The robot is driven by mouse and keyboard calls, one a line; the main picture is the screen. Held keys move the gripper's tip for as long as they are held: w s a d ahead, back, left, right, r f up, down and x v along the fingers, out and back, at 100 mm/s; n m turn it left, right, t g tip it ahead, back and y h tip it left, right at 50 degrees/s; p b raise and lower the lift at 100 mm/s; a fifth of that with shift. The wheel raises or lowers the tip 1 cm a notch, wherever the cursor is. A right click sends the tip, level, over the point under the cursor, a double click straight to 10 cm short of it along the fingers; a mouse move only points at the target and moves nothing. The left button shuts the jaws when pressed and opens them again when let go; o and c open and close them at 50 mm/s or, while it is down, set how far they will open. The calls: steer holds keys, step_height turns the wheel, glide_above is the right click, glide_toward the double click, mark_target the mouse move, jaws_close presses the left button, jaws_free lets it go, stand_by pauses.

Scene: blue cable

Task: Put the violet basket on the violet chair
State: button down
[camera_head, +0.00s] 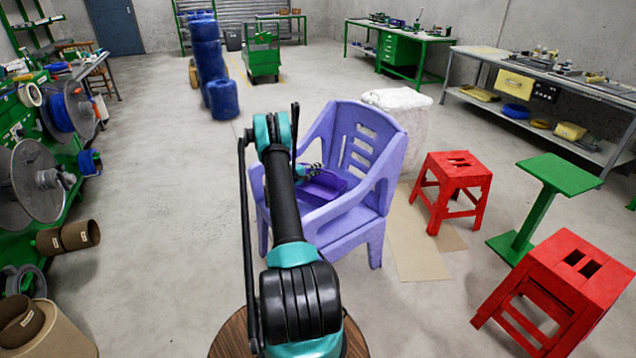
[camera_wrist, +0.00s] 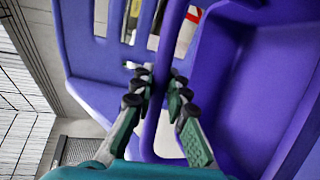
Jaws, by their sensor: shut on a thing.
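The violet chair (camera_head: 345,225) stands upright on the floor in the middle, its slatted back to the right rear. The darker violet basket (camera_head: 325,187) is between the chair's armrests, over the seat, partly hidden by my arm. I cannot tell whether its bottom touches the seat. My gripper (camera_head: 308,172) is at the basket's upper edge. In the wrist view my gripper (camera_wrist: 164,84) is shut on the basket's thin curved handle (camera_wrist: 150,130). The basket's body (camera_wrist: 232,95) fills the right side there, and the chair's back (camera_wrist: 95,60) is to the left.
Two red stools (camera_head: 455,180) (camera_head: 565,285) and a green pedestal table (camera_head: 560,175) stand to the right. A white sack (camera_head: 398,105) is behind the chair. Blue barrels (camera_head: 207,60) and a green cart (camera_head: 262,60) are at the back. Floor left of the chair is clear.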

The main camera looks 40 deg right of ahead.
steer(key=shift+f, duration=3.25)
steer(key=c, duration=1.5)
jaws_free()
steer(key=shift+f, duration=0.1)
steer(key=shift+c, duration=0.2)
